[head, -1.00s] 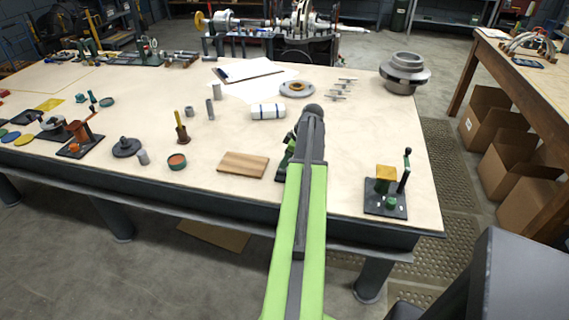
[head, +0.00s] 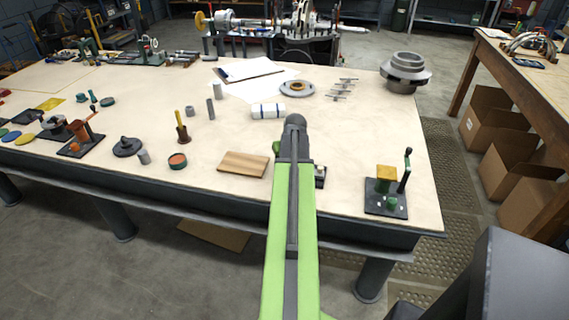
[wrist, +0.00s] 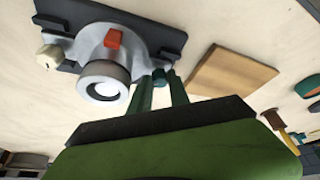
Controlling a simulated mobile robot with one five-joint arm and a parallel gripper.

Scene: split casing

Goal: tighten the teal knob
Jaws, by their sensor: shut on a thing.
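In the wrist view, a split casing (wrist: 93,62) with a silver ring-shaped front and a red block (wrist: 113,39) on top is mounted on a dark plate (wrist: 62,12). The teal knob (wrist: 159,76) is at the casing's right side. A cream knob (wrist: 50,57) is at its left side. My gripper (wrist: 161,84) has its two green fingers on either side of the teal knob, shut on it. In the head view my arm hides most of the casing. Only a dark corner of its plate (head: 320,181) shows right of the arm.
A wooden board (head: 243,164) lies left of my arm and also shows in the wrist view (wrist: 232,70). A fixture with a yellow block (head: 386,175) and an upright lever stands to the right. A white roll (head: 268,111) lies behind. Bare tabletop separates them.

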